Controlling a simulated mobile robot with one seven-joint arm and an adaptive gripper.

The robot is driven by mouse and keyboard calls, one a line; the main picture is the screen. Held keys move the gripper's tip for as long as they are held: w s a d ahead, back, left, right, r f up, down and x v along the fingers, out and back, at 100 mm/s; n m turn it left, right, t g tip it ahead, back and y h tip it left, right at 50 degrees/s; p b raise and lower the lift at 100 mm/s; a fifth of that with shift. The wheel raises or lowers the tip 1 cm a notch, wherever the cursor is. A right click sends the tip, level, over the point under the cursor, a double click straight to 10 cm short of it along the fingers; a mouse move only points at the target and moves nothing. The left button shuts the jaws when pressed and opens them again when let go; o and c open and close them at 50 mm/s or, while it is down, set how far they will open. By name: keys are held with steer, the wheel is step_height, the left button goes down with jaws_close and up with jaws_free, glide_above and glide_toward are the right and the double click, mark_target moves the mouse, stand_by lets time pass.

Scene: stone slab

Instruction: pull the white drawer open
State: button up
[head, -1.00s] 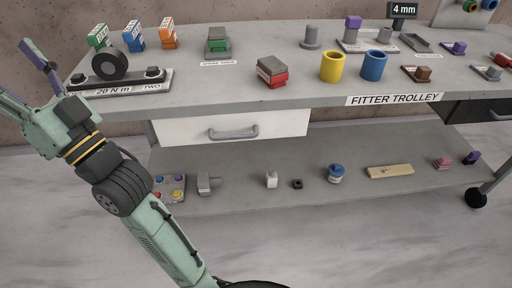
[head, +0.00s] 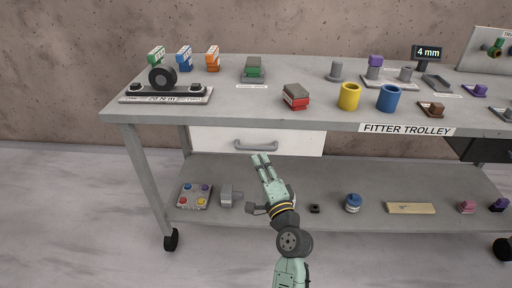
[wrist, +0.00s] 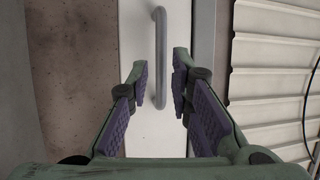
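The white drawer (head: 300,142) sits under the trolley top at the left, and its front appears closed. Its grey bar handle (head: 256,146) runs sideways across the front. My gripper (head: 261,158) is just below and in front of the handle in the head view. In the wrist view the drawer front (wrist: 135,28) stands upright in the picture, with the handle (wrist: 160,58) ahead of and between the lines of my two fingers. My gripper (wrist: 160,85) is open and empty, its purple pads apart.
The lower shelf (head: 335,175) holds several small parts. A dark drawer (head: 485,149) is at the right.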

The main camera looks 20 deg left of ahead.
mark_target(254, 149)
steer(key=p+x, duration=0.1)
steer(key=x, duration=0.5)
steer(key=shift+w+a, duration=0.2)
jaws_close()
stand_by(0.5)
